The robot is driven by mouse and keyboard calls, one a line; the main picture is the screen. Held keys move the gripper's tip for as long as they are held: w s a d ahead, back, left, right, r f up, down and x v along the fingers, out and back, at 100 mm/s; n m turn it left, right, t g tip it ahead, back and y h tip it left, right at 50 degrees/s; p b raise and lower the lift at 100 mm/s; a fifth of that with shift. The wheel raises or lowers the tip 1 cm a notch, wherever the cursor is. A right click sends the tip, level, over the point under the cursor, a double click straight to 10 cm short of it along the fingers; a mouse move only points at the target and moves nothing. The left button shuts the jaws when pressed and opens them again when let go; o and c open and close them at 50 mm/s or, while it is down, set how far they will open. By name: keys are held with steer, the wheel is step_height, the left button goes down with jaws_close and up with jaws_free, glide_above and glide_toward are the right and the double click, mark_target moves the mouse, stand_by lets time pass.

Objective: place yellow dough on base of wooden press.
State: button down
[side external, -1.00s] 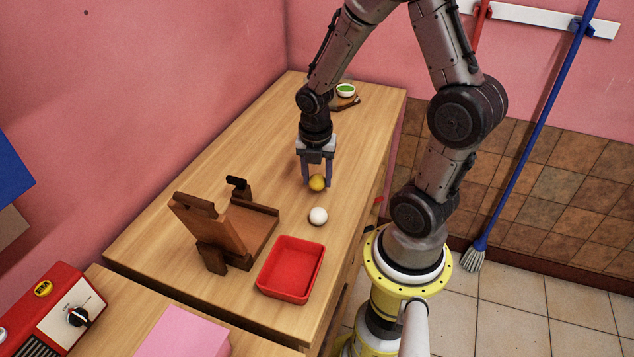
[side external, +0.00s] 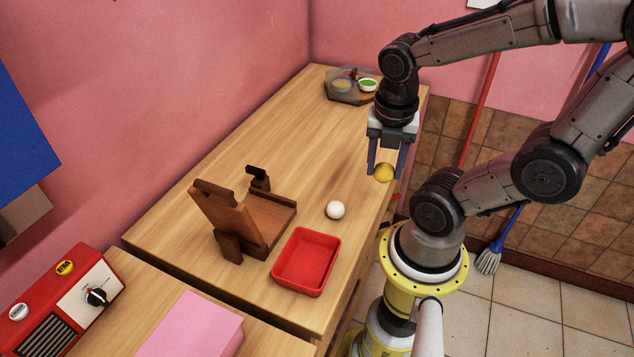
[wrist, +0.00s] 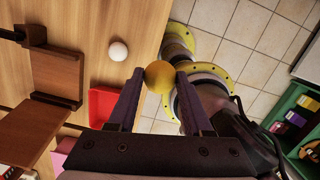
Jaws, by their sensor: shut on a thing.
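The yellow dough ball (side external: 384,173) is held between the fingers of my gripper (side external: 386,168), raised above the table near its right edge. In the wrist view the dough (wrist: 160,76) sits between the fingertips. The wooden press (side external: 243,218) stands open on the table, left of and nearer than my gripper. Its lid (side external: 226,215) is tilted up and its flat base (side external: 268,216) is bare. In the wrist view the base (wrist: 58,73) shows at the left, apart from the dough.
A white ball (side external: 335,210) lies on the table right of the press. A red tray (side external: 306,262) stands in front of it. A board with small bowls (side external: 367,85) is at the far end. A red radio (side external: 66,297) and a pink block (side external: 192,327) are in front.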

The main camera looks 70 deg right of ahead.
steer(key=w+a+r+n, duration=0.2)
steer(key=w+a+n, duration=0.15)
steer(key=w, duration=0.25)
steer(key=n, duration=0.5)
glide_above(258, 217)
steer(key=shift+t+y, duration=0.3)
steer(key=shift+t, duration=0.1)
steer(key=f, duration=0.9)
steer(key=shift+s+a, duration=0.15)
steer(key=shift+s, duration=0.25)
steer(key=shift+w+f, duration=0.15)
steer(key=shift+f, duration=0.75)
steer(key=shift+w+f, duration=0.1)
steer(key=shift+f, duration=0.75)
steer(key=shift+f, duration=0.1)
steer(key=shift+c, duration=1.6)
jaws_free()
